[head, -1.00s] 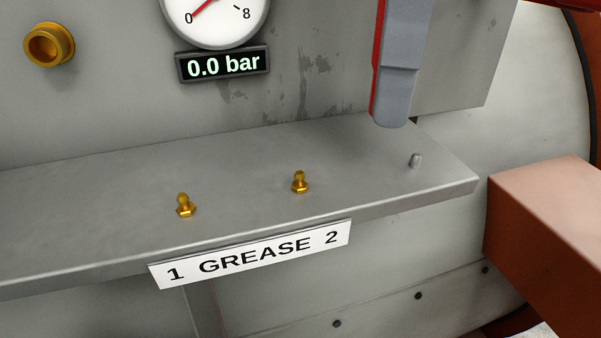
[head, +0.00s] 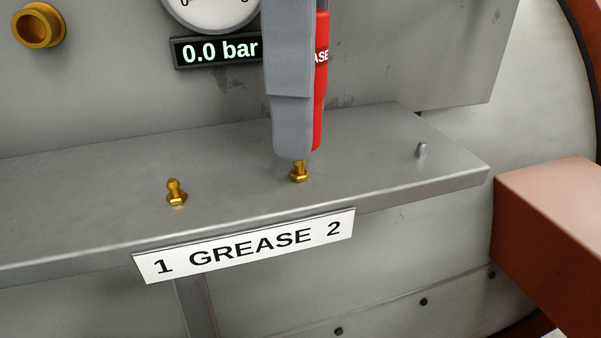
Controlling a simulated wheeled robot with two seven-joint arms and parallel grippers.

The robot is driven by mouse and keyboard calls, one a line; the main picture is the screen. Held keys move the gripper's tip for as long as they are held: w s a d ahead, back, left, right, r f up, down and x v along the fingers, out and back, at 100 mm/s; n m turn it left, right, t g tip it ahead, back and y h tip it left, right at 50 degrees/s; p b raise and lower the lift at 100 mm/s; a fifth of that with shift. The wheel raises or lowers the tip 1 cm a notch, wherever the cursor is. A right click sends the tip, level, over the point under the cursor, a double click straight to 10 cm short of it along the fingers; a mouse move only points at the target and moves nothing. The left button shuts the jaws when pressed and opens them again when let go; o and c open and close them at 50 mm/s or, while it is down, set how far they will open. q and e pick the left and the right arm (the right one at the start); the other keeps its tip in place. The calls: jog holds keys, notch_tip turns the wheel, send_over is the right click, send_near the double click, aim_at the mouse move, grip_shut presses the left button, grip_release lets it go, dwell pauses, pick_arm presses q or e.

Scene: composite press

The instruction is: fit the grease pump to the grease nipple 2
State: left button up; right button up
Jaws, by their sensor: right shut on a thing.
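The red grease pump (head: 321,85), with part of white lettering showing, is held upright by my right gripper (head: 294,145). The gripper's grey finger covers most of the pump, including its lower end. Grease nipple 2 (head: 299,175) is a small brass fitting on the grey ledge, above the "2" of the label. The gripper's tip is directly above and in front of it and hides its top. I cannot tell whether the pump touches the nipple. Grease nipple 1 (head: 176,193) stands free to the left. My left gripper is not in view.
The grey ledge (head: 90,225) carries a white "1 GREASE 2" label (head: 245,246) on its front edge. A pressure display (head: 217,50) reads 0.0 bar. A reddish-brown beam (head: 555,225) juts in at the right.

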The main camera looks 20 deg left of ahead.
jog(key=shift+s, duration=0.1)
dwell(0.4)
jog(key=shift+f+b, duration=0.95)
jog(key=shift+f, duration=0.2)
dwell(0.9)
jog(key=o, duration=1.1)
jog(key=shift+r, duration=0.15)
